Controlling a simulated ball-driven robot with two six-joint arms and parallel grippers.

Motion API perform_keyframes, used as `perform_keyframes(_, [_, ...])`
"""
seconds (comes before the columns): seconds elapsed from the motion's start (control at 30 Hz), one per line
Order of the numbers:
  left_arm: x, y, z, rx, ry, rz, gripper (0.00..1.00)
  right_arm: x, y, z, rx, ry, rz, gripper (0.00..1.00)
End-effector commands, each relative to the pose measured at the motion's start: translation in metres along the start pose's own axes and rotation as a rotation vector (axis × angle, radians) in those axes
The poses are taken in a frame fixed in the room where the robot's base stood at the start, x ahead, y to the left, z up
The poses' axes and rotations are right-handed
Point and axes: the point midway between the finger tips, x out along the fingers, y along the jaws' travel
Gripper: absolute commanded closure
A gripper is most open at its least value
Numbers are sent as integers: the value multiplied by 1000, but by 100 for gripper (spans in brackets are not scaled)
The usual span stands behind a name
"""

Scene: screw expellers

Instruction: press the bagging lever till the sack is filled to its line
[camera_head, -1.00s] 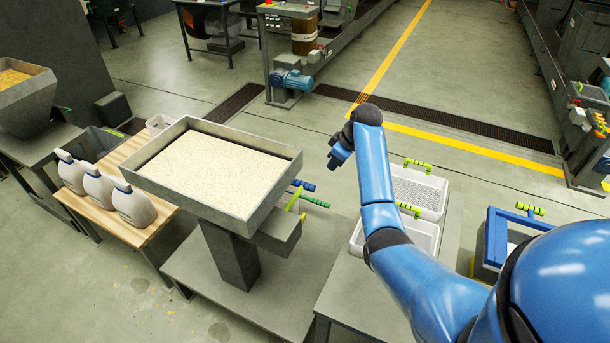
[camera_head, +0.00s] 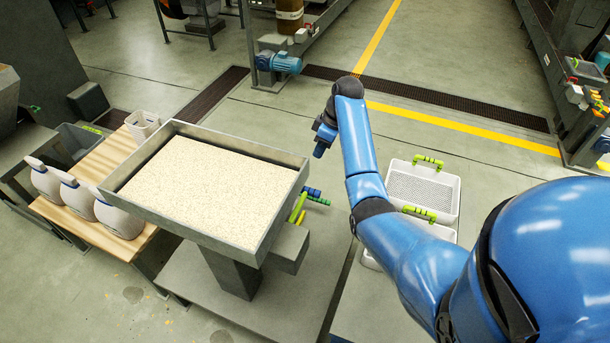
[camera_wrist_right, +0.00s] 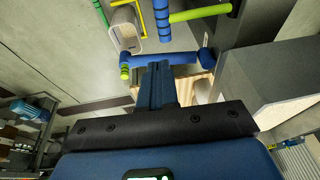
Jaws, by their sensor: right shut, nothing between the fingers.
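A bin of pale meal (camera_head: 208,190) stands on a grey post, with a grey box (camera_head: 290,248) at its right. Levers with a yellow-green grip (camera_head: 298,207) and a blue grip (camera_head: 313,192) stick out beside it. I cannot tell which is the bagging lever. My right gripper (camera_head: 320,150) is shut and empty, pointing down, above and apart from the levers. In the right wrist view its fingers (camera_wrist_right: 157,84) show near a blue bar (camera_wrist_right: 172,58) and a green bar (camera_wrist_right: 200,12); contact is unclear. I cannot make out the sack or its line. My left gripper is out of view.
Several pale jugs (camera_head: 82,200) stand on a wooden bench (camera_head: 110,235) at the left. White trays with green handles (camera_head: 425,188) lie right of my right forearm. Open floor lies beyond, with a dark drain strip (camera_head: 440,103).

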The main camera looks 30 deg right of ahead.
Motion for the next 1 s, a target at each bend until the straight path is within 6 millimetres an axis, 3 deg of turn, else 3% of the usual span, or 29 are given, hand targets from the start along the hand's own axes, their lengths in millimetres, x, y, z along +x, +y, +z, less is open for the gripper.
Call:
perform_keyframes(0.27, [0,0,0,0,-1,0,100,1,0,0,1,0,0,100])
perform_keyframes(0.47, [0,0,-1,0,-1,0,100,13,0,0,1,-1,-2,100])
perform_keyframes(1.0, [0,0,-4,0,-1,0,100,103,-1,0,1,-2,-2,100])
